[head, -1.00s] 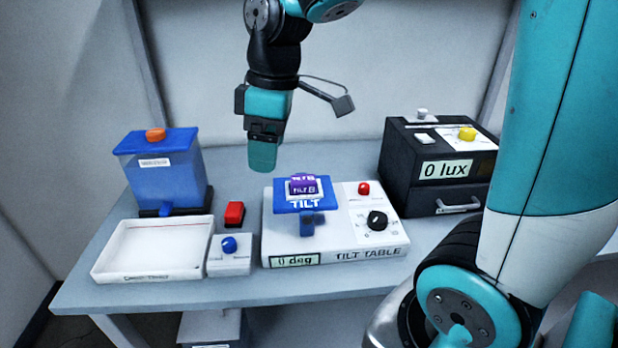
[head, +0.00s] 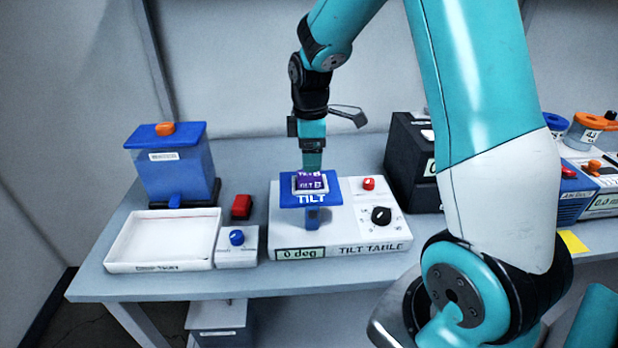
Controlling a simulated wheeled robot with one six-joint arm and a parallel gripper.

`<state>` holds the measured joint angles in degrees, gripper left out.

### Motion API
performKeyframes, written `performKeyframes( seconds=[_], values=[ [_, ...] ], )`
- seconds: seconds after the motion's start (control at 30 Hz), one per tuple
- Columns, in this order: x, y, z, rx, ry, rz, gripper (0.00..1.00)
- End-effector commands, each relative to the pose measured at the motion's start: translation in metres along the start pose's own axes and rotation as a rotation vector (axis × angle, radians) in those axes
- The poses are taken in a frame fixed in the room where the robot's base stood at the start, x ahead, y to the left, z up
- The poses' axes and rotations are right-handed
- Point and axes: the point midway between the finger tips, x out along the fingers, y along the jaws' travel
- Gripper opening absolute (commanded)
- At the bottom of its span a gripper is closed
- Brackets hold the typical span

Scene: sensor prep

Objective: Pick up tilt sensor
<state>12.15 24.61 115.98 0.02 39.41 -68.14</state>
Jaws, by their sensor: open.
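The tilt sensor (head: 311,184) is a small purple block with a "TILT" label. It sits on the blue platform (head: 290,200) of the white tilt table (head: 300,238), whose display reads 0 deg. My gripper (head: 312,163) points down directly above and behind the sensor in the head view. Its tip overlaps the sensor's back edge in the picture, and I cannot tell whether they touch. The finger gap is not visible from this side.
A black box (head: 402,168) stands to the right, partly behind my arm. A yellow note (head: 573,241) lies farther right.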

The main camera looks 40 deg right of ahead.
Motion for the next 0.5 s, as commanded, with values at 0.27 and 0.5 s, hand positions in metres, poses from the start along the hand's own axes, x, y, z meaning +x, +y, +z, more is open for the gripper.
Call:
performKeyframes(
  seconds=[0.27,0.5],
  values=[
    [0.030,-0.007,-0.002,-0.001,-0.003,-0.007,0.72],
    [0.054,-0.006,-0.002,0.000,0.000,0.000,0.72]
  ],
)
